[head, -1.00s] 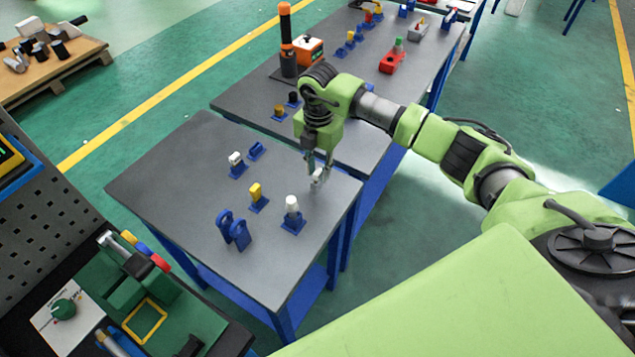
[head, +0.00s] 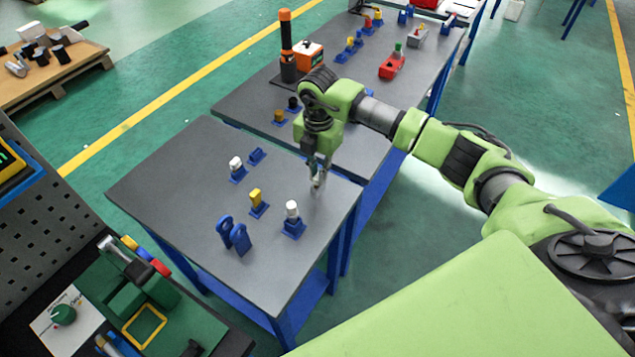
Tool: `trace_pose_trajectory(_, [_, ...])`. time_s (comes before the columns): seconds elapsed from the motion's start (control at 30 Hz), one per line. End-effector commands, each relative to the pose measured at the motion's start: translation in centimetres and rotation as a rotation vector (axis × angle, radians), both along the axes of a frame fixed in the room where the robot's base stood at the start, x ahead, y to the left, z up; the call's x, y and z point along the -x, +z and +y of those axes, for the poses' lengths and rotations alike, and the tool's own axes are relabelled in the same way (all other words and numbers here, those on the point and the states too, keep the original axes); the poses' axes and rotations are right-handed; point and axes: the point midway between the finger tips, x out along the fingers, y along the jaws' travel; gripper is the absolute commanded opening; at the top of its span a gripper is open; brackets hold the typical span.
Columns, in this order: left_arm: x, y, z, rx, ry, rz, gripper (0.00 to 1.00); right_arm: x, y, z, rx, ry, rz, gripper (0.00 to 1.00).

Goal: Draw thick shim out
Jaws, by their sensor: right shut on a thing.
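My right gripper (head: 317,182) points down over the right part of the near grey table (head: 180,190). Its fingers are close together and shut on a small pale grey piece at their tips. The piece is too small to tell for sure whether it is the thick shim. The tips are up and to the right of a white piece (head: 292,208) in a blue stand (head: 293,229). A yellow piece (head: 255,196) and another white piece (head: 235,163) stand in blue holders to the left. My left gripper is not in view.
A blue two-plate stand (head: 234,236) is near the table's front. A low blue holder (head: 257,155) sits towards the back. Another grey table (head: 245,98) behind carries a black-and-orange post (head: 287,45) and a red block (head: 392,66). The near table's left part is clear.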

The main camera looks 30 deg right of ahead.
Motion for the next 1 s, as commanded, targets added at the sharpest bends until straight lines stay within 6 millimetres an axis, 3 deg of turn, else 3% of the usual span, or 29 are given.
trace_pose_trajectory(1.0, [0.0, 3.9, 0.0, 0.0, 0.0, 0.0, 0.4, 0.0, 5.3, 0.0, 0.0, 0.0, 0.0, 0.0])
